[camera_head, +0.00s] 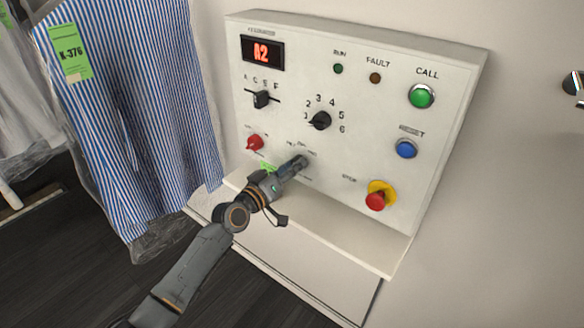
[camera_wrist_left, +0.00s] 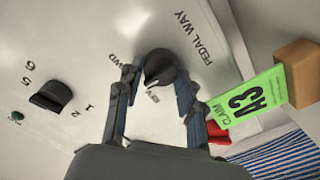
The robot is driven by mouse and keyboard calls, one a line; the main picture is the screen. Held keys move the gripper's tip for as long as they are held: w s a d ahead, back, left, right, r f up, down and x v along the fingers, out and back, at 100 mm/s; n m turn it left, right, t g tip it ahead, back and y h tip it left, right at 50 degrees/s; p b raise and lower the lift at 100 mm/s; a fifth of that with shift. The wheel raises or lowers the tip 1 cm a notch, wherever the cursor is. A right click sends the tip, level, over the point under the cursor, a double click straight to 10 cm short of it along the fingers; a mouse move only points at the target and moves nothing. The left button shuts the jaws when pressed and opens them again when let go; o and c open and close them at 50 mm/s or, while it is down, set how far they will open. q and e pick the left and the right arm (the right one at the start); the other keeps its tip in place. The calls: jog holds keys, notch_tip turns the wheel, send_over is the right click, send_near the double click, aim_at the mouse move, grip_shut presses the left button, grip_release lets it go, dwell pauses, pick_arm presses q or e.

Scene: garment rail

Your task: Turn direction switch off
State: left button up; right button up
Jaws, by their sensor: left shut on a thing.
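The direction switch is a black rotary knob (camera_wrist_left: 160,66) on the white control panel (camera_head: 285,115). In the left wrist view, FWD and REV labels sit beside it and PEDAL WAY lettering lies to its upper right. My left gripper (camera_wrist_left: 157,84) has one finger on each side of the knob and is shut on it. In the head view the left gripper (camera_head: 298,163) reaches the lower middle of the panel and hides most of the knob. I cannot tell exactly which mark the knob points to.
A red switch (camera_head: 255,142) is left of the gripper, a numbered selector (camera_head: 319,121) above, and a red stop button (camera_head: 376,200) to the right. Bagged striped garments (camera_head: 135,110) hang at left.

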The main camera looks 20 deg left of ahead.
pick_arm(q)
jog(key=shift+n, duration=0.4)
jog(key=o, duration=1.2)
jog(key=shift+c, duration=0.2)
jog(key=v, duration=1.2)
